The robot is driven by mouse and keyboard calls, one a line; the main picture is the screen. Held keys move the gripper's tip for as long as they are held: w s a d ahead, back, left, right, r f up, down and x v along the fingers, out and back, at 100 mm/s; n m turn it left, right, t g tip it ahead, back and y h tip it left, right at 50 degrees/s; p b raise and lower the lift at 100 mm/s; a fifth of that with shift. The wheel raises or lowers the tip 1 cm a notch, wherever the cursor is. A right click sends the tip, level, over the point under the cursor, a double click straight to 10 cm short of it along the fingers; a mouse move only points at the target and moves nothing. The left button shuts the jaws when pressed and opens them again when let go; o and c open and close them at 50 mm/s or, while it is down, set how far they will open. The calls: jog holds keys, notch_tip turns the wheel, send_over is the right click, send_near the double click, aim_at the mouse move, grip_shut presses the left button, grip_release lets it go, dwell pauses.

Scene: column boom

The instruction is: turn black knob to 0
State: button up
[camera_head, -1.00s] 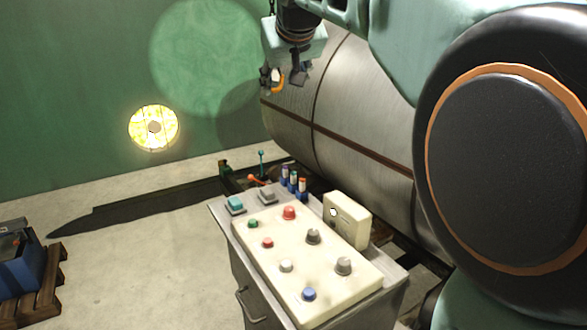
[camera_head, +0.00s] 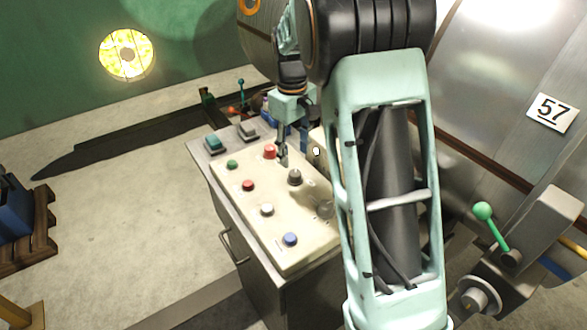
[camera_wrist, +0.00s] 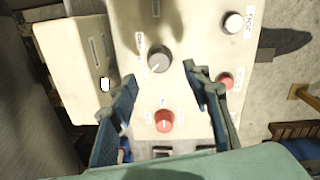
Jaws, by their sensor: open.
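A dark grey knob (camera_head: 294,176) stands on the cream control panel (camera_head: 262,188); it also shows in the wrist view (camera_wrist: 160,60) with a pale pointer mark. It is the knob nearest my gripper. A second grey knob (camera_head: 325,208) sits in shadow beside my arm; neither looks clearly black. My gripper (camera_head: 283,160) hangs over the panel's far part, near the red knob. In the wrist view my gripper (camera_wrist: 160,77) is open and empty, its fingers to either side of the space between the dark knob and the red knob (camera_wrist: 163,120).
The panel also carries a white button (camera_head: 267,209), a blue button (camera_head: 290,239), a small red button (camera_head: 248,185) and a green one (camera_head: 232,164). A cream box (camera_wrist: 70,60) stands beside the panel. A green-balled lever (camera_head: 482,211) is at right.

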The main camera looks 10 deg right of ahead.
aim_at(295, 173)
notch_tip(295, 173, down, 8)
jog(key=shift+w+d+r, duration=0.15)
jog(key=shift+r, duration=0.1)
jog(key=shift+c, duration=0.4)
jog(key=c, duration=1.1)
jog(key=shift+m, duration=0.3)
jog(key=m, duration=0.4)
jog(key=shift+m+p, duration=0.4)
jog(key=shift+m, duration=1.8)
